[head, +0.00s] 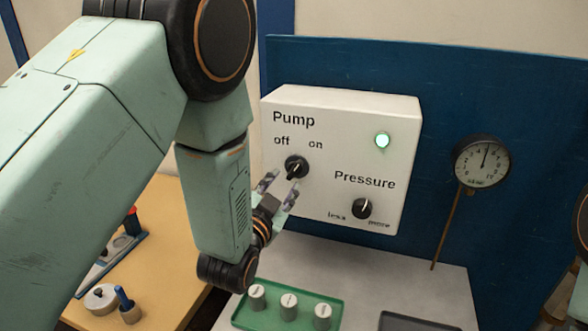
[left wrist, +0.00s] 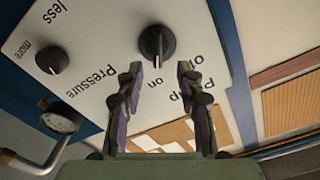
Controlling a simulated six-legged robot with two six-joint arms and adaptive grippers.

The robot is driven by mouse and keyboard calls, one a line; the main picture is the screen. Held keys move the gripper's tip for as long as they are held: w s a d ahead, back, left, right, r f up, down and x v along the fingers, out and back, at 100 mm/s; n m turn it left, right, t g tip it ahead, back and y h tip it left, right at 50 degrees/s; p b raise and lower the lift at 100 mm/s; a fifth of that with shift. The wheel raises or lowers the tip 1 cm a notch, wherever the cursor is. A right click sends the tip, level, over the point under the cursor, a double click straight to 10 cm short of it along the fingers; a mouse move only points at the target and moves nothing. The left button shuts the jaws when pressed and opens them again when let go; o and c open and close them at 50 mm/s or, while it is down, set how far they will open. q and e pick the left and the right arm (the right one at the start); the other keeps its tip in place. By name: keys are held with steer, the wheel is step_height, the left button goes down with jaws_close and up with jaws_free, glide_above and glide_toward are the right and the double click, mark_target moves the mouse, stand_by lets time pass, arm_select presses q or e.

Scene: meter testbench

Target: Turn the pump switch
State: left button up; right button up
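The pump switch (head: 296,167) is a round black knob on a white control box, under the words "off" and "on". In the left wrist view the knob (left wrist: 157,42) shows a white line pointing between the two words, somewhat nearer "on". My left gripper (head: 279,187) is open and empty just in front of the knob. In the left wrist view its fingertips (left wrist: 161,70) are apart, with the knob just beyond them, not between them. Only dark parts of my right arm show at the right edge; its fingers are not clear.
A pressure knob (head: 362,208) sits lower right on the box (head: 405,185). A round gauge (head: 482,160) on a stem stands to its right, before a blue panel (head: 450,90). Below are a green tray (head: 262,323) with white cylinders and a dark tray (head: 410,322).

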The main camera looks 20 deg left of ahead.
mark_target(295, 169)
arm_select(q)
steer(key=shift+w+d+r+p, duration=0.15)
steer(key=shift+w+d+r, duration=0.15)
steer(key=shift+w, duration=0.35)
steer(key=shift+w+d+r+p, duration=0.15)
steer(key=shift+w+d, duration=0.15)
steer(key=shift+w, duration=0.3)
steer(key=w, duration=0.3)
steer(key=shift+w+a+f, duration=0.25)
steer(key=shift+f, duration=0.15)
steer(key=shift+w+a, duration=0.15)
steer(key=shift+w, duration=0.1)
steer(key=shift+s+d+r, duration=0.3)
steer(key=shift+s+d, duration=0.05)
steer(key=shift+d, duration=0.05)
steer(key=shift+w+a+f, duration=0.25)
steer(key=shift+w+f, duration=0.05)
steer(key=shift+w, duration=0.1)
steer(key=c, duration=0.5)
steer(key=shift+c, duration=0.7)
steer(key=shift+d+r, duration=0.1)
jaws_close()
